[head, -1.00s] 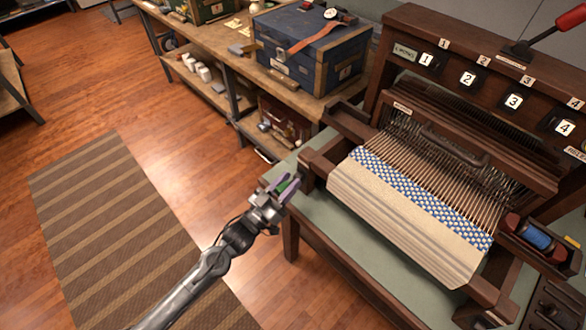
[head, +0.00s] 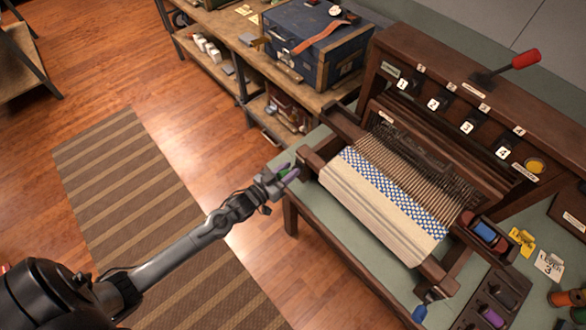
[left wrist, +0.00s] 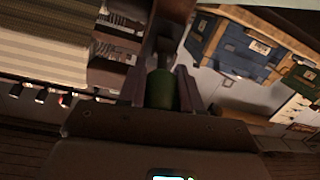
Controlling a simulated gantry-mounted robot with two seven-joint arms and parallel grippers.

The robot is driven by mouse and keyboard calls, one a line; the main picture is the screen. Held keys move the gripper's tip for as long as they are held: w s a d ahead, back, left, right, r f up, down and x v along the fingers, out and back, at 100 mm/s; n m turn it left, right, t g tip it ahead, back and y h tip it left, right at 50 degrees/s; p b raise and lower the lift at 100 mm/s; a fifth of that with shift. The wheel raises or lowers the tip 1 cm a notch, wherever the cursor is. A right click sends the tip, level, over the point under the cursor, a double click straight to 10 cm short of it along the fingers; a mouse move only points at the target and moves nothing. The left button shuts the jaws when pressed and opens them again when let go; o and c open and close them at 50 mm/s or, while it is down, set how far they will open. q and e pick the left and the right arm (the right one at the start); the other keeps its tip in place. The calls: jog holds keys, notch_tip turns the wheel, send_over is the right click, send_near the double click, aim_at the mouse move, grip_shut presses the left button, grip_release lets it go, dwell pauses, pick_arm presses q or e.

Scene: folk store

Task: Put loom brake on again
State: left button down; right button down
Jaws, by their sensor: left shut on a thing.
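The wooden loom (head: 440,85) stands on a green-topped table, with a cream and blue checked cloth (head: 385,205) on it. A green handle (head: 284,172) is at the left front corner of the loom; its label cannot be read, so I cannot tell if it is the brake. My left gripper (head: 287,174) is shut on the green handle. In the left wrist view the green handle (left wrist: 160,90) stands between the two fingers, and the rest of its lever is mostly hidden. My right gripper is not in view.
A red-handled lever (head: 524,59) rises at the loom's top. A blue knob (head: 420,313) is at its front right corner. A shuttle with blue thread (head: 485,232) lies at the cloth's right. A blue chest (head: 308,42) stands on the workbench behind. Open floor and a striped rug (head: 125,190) lie left.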

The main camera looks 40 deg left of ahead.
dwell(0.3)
pick_arm(q)
jog(key=c, duration=0.8)
grip_release()
jog(key=shift+w, duration=0.1)
jog(key=s, duration=0.3)
jog(key=s+a, duration=0.1)
jog(key=s, duration=0.2)
jog(key=s+r, duration=0.1)
jog(key=s, duration=0.2)
jog(key=shift+a, duration=0.2)
jog(key=shift+s+a+r, duration=0.15)
jog(key=shift+s, duration=0.7)
